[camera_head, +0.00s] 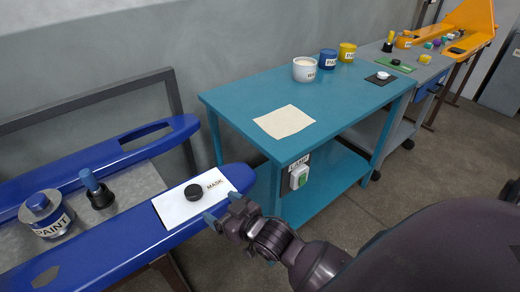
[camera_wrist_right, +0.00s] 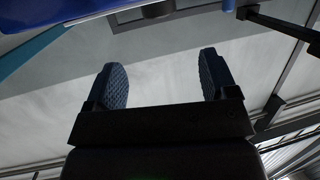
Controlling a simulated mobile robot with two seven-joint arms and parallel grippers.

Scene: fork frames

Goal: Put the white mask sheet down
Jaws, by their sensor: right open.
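The white mask sheet (camera_head: 176,209), lettered "MASK", lies flat on the blue fork frame (camera_head: 110,244) near its rounded tip. My left gripper is not in view.
A paint can (camera_head: 46,215) and a brush in a black holder (camera_head: 97,190) stand on the grey plate at left. A teal table (camera_head: 240,92) behind holds a cream cloth (camera_head: 284,121) and several cans. An orange fork (camera_head: 470,25) is far right.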

